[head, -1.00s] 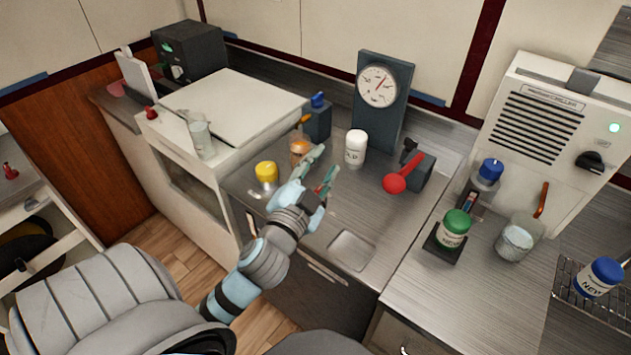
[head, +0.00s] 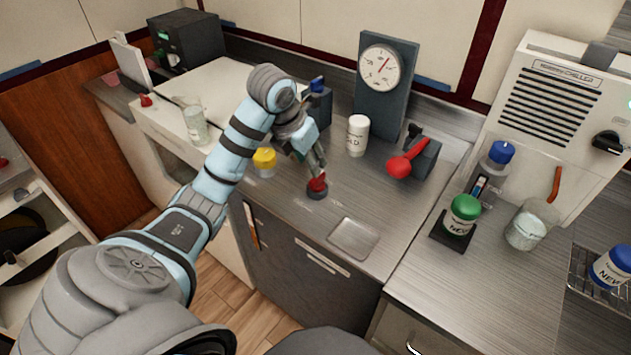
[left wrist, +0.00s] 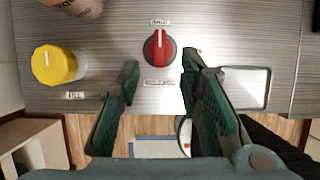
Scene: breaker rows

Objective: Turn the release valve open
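The release valve is a red knob on a dark round base (head: 317,190), set in the steel counter. In the left wrist view the red knob (left wrist: 159,50) has a white mark pointing up toward a small label that seems to read "SHUT"; a label reading "RELEASE" (left wrist: 160,83) lies below it. My left gripper (head: 316,170) points down close above the knob. In the left wrist view its green fingers (left wrist: 160,68) are spread apart, with the knob framed between and just beyond their tips; contact is not visible. My right gripper is not in view.
A yellow knob (head: 264,160) sits left of the valve, and a white jar (head: 357,136) stands behind. A red-handled lever (head: 407,162) and gauge (head: 380,68) are farther back. A shallow square recess (head: 353,239) lies to the right in front.

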